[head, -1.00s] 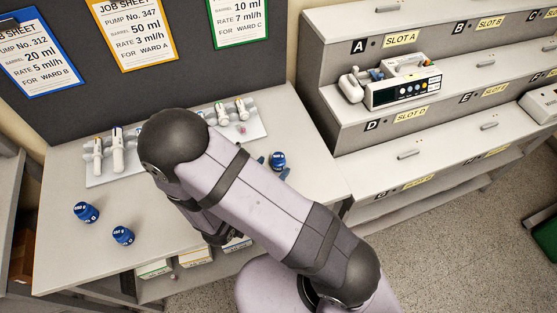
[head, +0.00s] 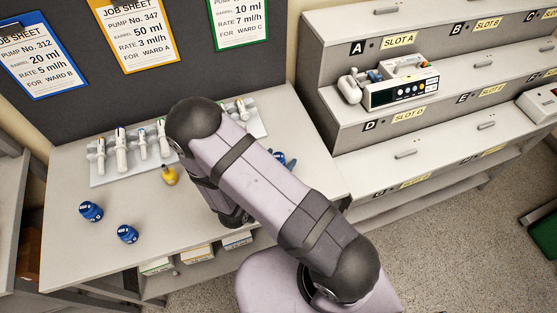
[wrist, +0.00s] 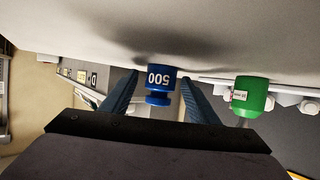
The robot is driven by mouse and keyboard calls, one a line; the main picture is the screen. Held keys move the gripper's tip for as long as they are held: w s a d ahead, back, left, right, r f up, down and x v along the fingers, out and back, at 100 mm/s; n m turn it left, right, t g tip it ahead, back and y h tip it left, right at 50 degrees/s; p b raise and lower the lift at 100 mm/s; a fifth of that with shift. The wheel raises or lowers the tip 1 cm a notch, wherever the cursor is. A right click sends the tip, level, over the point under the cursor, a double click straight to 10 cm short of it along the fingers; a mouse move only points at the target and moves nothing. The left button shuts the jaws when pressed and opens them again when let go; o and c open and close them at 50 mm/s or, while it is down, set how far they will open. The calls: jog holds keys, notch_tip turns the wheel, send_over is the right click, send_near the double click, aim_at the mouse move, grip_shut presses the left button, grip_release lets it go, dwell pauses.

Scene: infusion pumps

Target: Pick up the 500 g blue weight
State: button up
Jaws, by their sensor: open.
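The blue weight marked 500 (wrist: 161,80) stands on the bench in the wrist view, where it appears upside down. My gripper (wrist: 160,87) is open, with one blue finger on each side of the weight. A small gap shows on each side, and I cannot tell whether the weight is fully between the fingertips. In the head view only a bit of the blue weight (head: 277,158) shows beside my arm, near a blue finger; my arm hides most of the gripper.
A green weight (wrist: 251,95) stands close to the right finger in the wrist view. A yellow weight (head: 169,175) and two other blue weights (head: 91,211) (head: 128,233) stand further left. A syringe rack (head: 105,175) lies behind. Shelving with a pump (head: 402,92) is at right.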

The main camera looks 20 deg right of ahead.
aim_at(278, 157)
grip_shut()
jog(key=shift+r, duration=0.15)
jog(key=shift+r+b, duration=0.5)
jog(key=shift+r, duration=4.4)
